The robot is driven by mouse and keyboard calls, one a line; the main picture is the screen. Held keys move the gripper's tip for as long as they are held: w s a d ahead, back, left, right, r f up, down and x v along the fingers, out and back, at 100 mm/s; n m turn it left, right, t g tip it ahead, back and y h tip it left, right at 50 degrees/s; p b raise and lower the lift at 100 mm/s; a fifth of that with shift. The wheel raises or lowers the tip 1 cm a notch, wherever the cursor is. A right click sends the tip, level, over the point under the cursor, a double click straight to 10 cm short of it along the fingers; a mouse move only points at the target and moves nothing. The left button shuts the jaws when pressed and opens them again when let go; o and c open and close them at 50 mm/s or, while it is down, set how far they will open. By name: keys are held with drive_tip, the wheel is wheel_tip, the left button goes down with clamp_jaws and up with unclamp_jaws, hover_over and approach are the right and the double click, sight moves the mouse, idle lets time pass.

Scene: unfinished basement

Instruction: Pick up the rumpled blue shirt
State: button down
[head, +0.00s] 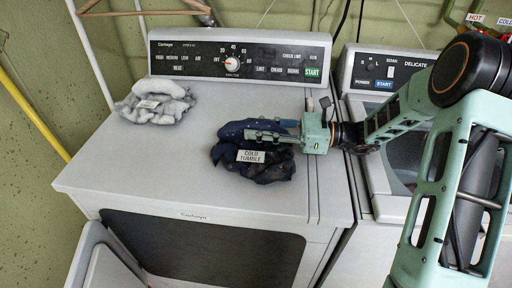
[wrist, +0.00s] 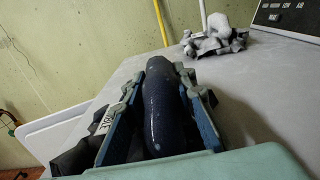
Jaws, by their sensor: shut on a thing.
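The rumpled blue shirt (head: 270,173) is a dark navy bundle on top of the dryer, with a white "COLD TUMBLE" label on its front. My gripper (head: 250,134) reaches in from the right and is shut on the upper part of the bundle. In the wrist view a thick roll of the blue shirt (wrist: 165,110) stands between the two fingers of my gripper (wrist: 160,82). Darker cloth with part of a label shows outside the left finger. The lower bundle appears to rest on the dryer top; its underside is hidden.
A grey-white rumpled cloth (head: 155,101) with a label lies at the back left of the dryer top (head: 130,165). The dryer's control panel (head: 240,60) rises behind. A washer (head: 385,75) stands close on the right. The dryer's front left is clear.

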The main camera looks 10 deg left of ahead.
sight(257, 121)
drive_tip(key=shift+r, duration=0.55)
wheel_tip(257, 121, up, 2)
drive_tip(key=shift+r+p, duration=0.25)
drive_tip(key=shift+p, duration=0.05)
drive_tip(key=s+r+p, duration=0.1)
drive_tip(key=s+r, duration=0.8)
drive_tip(key=s, duration=0.5)
drive_tip(key=shift+r+p, duration=0.2)
drive_tip(key=shift+p, duration=0.1)
drive_tip(key=shift+a, duration=0.1)
drive_tip(key=c, duration=2.1)
unclamp_jaws()
drive_tip(key=c, duration=0.4)
